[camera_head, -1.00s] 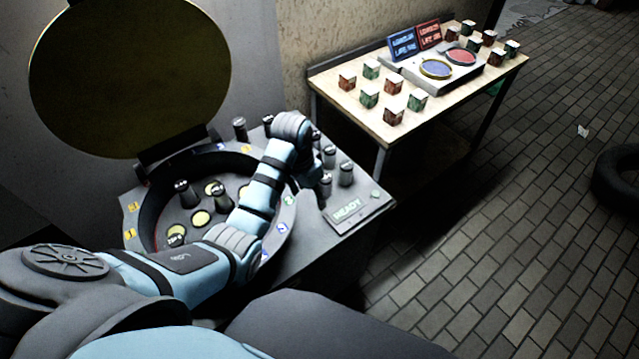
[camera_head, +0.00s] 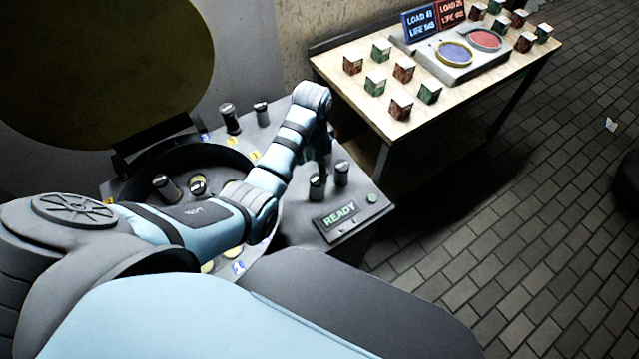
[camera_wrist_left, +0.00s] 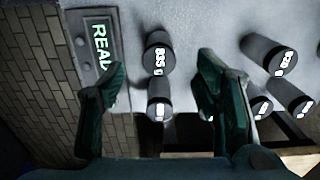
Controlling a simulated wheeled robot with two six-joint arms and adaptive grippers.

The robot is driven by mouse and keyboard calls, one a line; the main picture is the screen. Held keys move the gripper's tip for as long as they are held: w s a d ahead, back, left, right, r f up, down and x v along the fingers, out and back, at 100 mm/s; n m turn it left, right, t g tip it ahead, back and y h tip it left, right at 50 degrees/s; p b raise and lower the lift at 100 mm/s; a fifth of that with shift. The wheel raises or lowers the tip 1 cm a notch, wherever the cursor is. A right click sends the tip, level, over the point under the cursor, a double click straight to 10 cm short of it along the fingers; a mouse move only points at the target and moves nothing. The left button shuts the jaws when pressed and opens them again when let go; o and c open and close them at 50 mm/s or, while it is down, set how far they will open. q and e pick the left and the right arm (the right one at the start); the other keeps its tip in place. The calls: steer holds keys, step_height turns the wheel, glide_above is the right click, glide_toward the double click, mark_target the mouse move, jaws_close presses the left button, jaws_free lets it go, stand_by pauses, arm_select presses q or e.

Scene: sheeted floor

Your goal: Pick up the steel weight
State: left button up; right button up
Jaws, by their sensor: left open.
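Several dark cylindrical weights with pale labels stand on the grey console. Two of them, a front weight (camera_head: 316,187) and its neighbour (camera_head: 342,173), are beside the READY panel. I cannot tell which one is the steel weight. My left gripper (camera_head: 322,155) points down just behind this pair, partly hidden by its own wrist. In the left wrist view, the open left gripper (camera_wrist_left: 161,75) has one weight (camera_wrist_left: 158,52) and another weight (camera_wrist_left: 160,98) showing between its fingers, with no contact visible. My right gripper is not in view.
A READY panel (camera_head: 340,216) is at the console's front corner. A round basin (camera_head: 120,187) holds more weights, partly behind my arm. Two weights (camera_head: 230,118) stand at the back. A wooden table (camera_head: 350,92) with small cubes and a two-dish scale (camera_head: 470,62) is behind right.

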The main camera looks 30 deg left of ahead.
mark_target(317, 179)
arm_select(q)
steer(key=f, duration=0.2)
steer(key=shift+s+f, duration=0.35)
steer(key=shift+s, duration=0.05)
steer(key=f, duration=0.1)
steer(key=w+f+b, duration=0.1)
steer(key=f, duration=0.1)
steer(key=f+b, duration=0.1)
steer(key=f, duration=0.1)
steer(key=shift+w+d, duration=0.3)
steer(key=shift+w+f, duration=0.1)
steer(key=shift+f, duration=0.25)
steer(key=shift+r, duration=0.15)
steer(key=shift+s, duration=0.25)
steer(key=c, duration=0.3)
steer(key=shift+r, duration=0.1)
jaws_close()
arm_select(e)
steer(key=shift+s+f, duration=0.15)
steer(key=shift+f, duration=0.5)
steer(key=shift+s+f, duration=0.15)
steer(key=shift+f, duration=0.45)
